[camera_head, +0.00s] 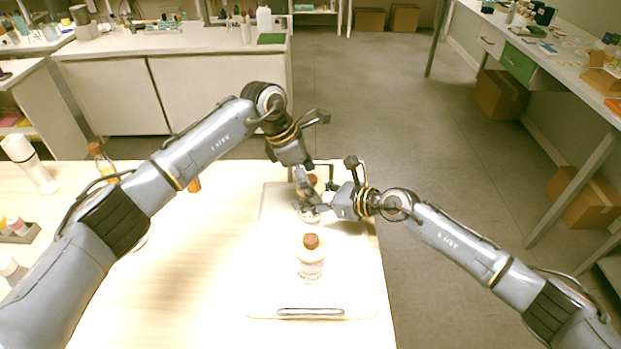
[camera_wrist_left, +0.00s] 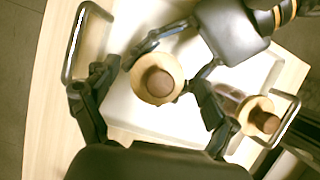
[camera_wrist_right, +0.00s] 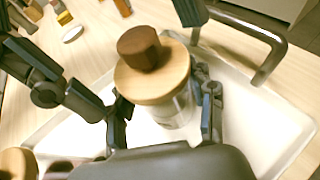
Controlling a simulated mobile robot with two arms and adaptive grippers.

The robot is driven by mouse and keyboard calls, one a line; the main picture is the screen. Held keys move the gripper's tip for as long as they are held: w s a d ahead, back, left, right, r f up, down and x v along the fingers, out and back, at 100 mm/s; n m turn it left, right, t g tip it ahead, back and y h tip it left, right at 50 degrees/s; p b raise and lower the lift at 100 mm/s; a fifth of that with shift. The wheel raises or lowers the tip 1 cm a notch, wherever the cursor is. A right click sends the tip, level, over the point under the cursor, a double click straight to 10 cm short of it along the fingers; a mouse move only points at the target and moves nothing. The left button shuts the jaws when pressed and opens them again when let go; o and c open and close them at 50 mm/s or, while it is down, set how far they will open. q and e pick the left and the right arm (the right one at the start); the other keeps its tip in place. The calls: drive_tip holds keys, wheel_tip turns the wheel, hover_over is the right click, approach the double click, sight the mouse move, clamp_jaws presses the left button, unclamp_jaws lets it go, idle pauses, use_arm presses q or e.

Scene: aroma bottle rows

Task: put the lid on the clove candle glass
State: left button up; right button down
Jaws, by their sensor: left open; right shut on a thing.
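A glass with a wooden lid and brown knob stands at the back of the white tray (camera_head: 275,215). My right gripper (camera_wrist_right: 160,115) is shut on this glass (camera_wrist_right: 178,112), below its lid (camera_wrist_right: 165,78). The lid covers the glass's top; I cannot tell whether a small gap remains. My left gripper (camera_wrist_left: 152,95) is open, its fingers apart on either side of the lid (camera_wrist_left: 158,82), not visibly touching it. A second lidded glass (camera_head: 311,265) stands upright nearer the tray's front. Its lid also shows in the left wrist view (camera_wrist_left: 262,115). The labels are unreadable, so I cannot tell which is clove.
The tray has raised handles (camera_head: 310,312) at front and back. Amber bottles (camera_head: 102,160), a white bottle (camera_head: 30,163) and a small rack (camera_head: 18,230) stand on the table's left. The table between them and the tray is mostly clear.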

use_arm(q)
drive_tip(key=v, duration=1.2)
use_arm(e)
drive_tip(key=shift+c, duration=2)
unclamp_jaws()
drive_tip(key=shift+d, duration=0.1)
drive_tip(key=v, duration=1.1)
drive_tip(key=shift+s+d+r, duration=0.2)
drive_tip(key=shift+s+d, duration=0.05)
drive_tip(key=shift+d, duration=0.05)
use_arm(q)
drive_tip(key=shift+d, duration=0.1)
